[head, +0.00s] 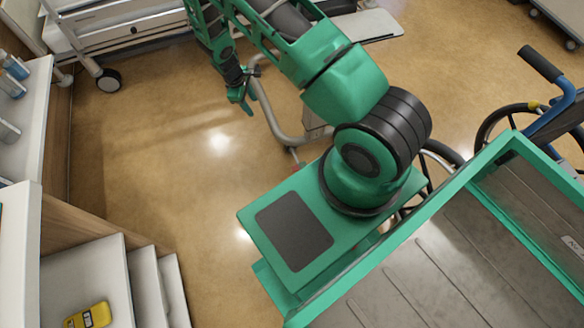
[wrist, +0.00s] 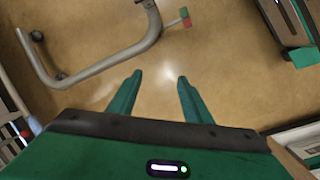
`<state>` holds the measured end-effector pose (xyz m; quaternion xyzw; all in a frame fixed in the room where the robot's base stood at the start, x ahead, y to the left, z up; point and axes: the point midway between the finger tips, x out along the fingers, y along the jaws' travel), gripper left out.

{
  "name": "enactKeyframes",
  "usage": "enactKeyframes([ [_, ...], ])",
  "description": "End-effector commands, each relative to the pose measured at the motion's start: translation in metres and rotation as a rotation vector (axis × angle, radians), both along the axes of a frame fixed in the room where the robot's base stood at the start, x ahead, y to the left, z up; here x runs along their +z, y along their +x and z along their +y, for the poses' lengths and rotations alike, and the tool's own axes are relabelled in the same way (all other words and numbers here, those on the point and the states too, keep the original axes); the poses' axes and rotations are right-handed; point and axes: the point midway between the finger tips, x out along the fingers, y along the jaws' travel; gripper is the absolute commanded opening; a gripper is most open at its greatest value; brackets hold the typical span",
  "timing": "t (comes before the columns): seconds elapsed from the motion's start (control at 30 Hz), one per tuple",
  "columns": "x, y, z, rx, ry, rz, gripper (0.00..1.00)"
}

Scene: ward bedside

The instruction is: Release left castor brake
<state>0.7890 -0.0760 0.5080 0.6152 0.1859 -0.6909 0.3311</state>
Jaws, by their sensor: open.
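A grey tubular floor frame (wrist: 108,62) lies in the upper left of the wrist view, with small dark castors. A small pedal with a red and a green end (wrist: 184,18) sticks out beside its upper bend; I take it for a castor brake. My gripper (wrist: 160,77) is open and empty above bare floor, apart from the pedal. In the head view my gripper (head: 243,97) is beside the frame's left side.
A white bed or cart (head: 125,30) with a black castor (head: 108,80) stands at upper left. White shelves (head: 85,285) with a yellow device (head: 88,316) are at lower left. A wheelchair (head: 545,110) stands at right. The floor at left centre is clear.

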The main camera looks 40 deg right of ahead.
Motion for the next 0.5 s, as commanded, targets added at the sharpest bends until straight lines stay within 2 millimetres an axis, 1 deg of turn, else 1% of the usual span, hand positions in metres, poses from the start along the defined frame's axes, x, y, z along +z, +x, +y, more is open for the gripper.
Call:
enactKeyframes([
  [0.03,-0.025,-0.007,-0.001,0.033,-0.011,0.022,0.45],
  [0.07,-0.039,-0.010,-0.001,0.052,-0.017,0.031,0.45],
  [0.1,-0.056,-0.014,-0.002,0.079,-0.025,0.043,0.45],
  [0.17,-0.083,-0.022,-0.004,0.119,-0.035,0.062,0.45],
  [0.2,-0.101,-0.028,-0.005,0.147,-0.042,0.075,0.45],
  [0.27,-0.127,-0.038,-0.007,0.189,-0.051,0.095,0.45],
  [0.3,-0.144,-0.046,-0.009,0.216,-0.058,0.108,0.45],
  [0.37,-0.170,-0.058,-0.012,0.258,-0.066,0.128,0.45],
  [0.4,-0.187,-0.066,-0.014,0.287,-0.073,0.140,0.45],
  [0.47,-0.211,-0.080,-0.019,0.328,-0.082,0.160,0.45],
  [0.5,-0.226,-0.090,-0.022,0.356,-0.086,0.174,0.45],
])
